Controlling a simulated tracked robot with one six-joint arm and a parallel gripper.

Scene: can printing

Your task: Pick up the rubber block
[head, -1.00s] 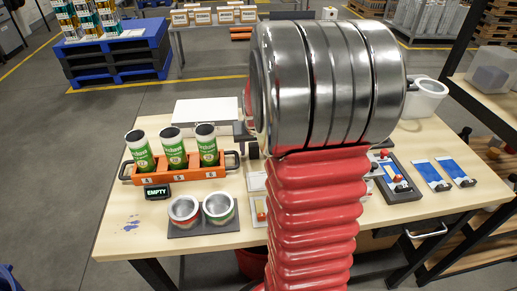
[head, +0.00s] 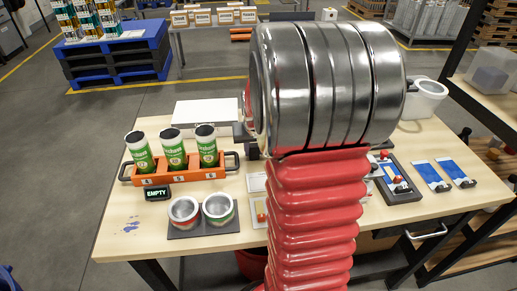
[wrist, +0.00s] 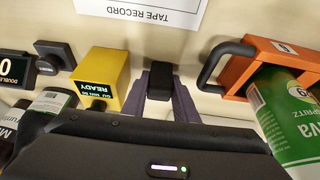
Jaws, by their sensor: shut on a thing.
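The rubber block (wrist: 160,79), a small black block, sits between the fingertips of my gripper (wrist: 160,92) in the wrist view. The dark purple fingers are closed on its two sides. The block is over the pale wooden table, between a yellow box with a READY display (wrist: 98,78) and the handle of the orange can rack (wrist: 245,82). I cannot tell whether it touches the table. In the head view my arm hides the block and most of my gripper.
The orange rack (head: 180,178) holds three green cans at the left of the table. Two open cans stand on a dark mat (head: 205,229) in front. A white sheet, "TAPE RECORD" (wrist: 150,12), lies close to the block. A white bucket (head: 425,97) stands at the right.

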